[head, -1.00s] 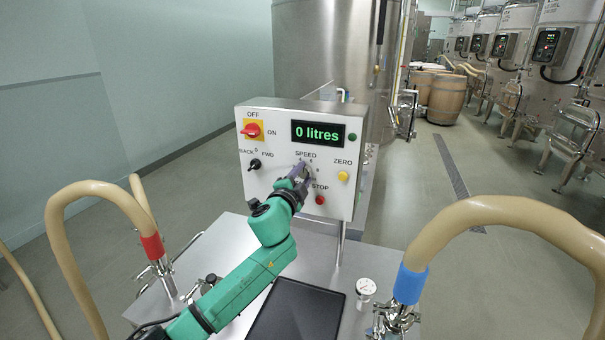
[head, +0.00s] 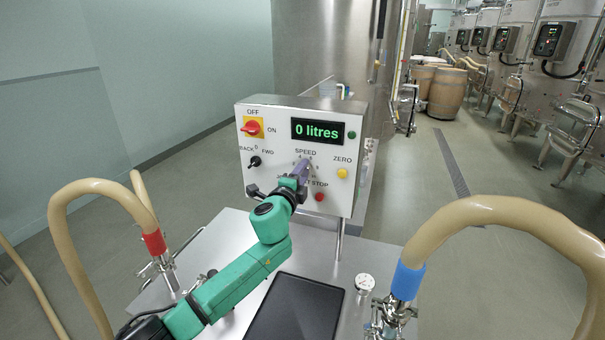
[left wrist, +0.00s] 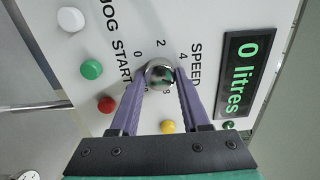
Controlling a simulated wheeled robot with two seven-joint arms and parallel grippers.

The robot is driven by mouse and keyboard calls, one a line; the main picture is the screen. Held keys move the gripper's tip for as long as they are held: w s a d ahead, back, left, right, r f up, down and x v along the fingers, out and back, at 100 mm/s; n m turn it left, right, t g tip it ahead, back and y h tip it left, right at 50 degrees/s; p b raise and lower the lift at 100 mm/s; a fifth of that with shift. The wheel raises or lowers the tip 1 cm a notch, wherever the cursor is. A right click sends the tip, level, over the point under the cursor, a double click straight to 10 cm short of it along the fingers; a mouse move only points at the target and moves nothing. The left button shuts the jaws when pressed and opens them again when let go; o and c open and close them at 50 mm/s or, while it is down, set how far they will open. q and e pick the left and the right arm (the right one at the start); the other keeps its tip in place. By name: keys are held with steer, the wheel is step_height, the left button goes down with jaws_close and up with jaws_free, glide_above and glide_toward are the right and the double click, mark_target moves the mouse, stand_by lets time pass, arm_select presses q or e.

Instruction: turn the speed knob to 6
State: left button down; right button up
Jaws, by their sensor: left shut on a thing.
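The speed knob (left wrist: 160,75) is a round shiny metal knob under the SPEED label on the white control panel (head: 255,205). In the left wrist view, the numbers 0, 2 and 4 show around it; I cannot tell which number it points to. My left gripper (left wrist: 161,80) has its two purple fingers shut on the knob, one on each side. In the head view, the left gripper (head: 300,172) covers most of the knob. The display (head: 317,132) reads "0 litres". My right gripper is not in view.
A red switch (head: 252,128), a black selector (head: 254,162), a yellow button (head: 342,173) and a red stop button (head: 320,197) sit close to the gripper. Thick beige hoses (head: 490,208) arch at both sides of the steel cart.

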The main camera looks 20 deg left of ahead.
arm_select(q)
steer(key=shift+f, duration=0.1)
steer(key=shift+c, duration=1.9)
jaws_free()
steer(key=s+b, duration=0.3)
steer(key=s, duration=1.1)
steer(key=shift+s+a, duration=0.3)
steer(key=shift+a, duration=0.15)
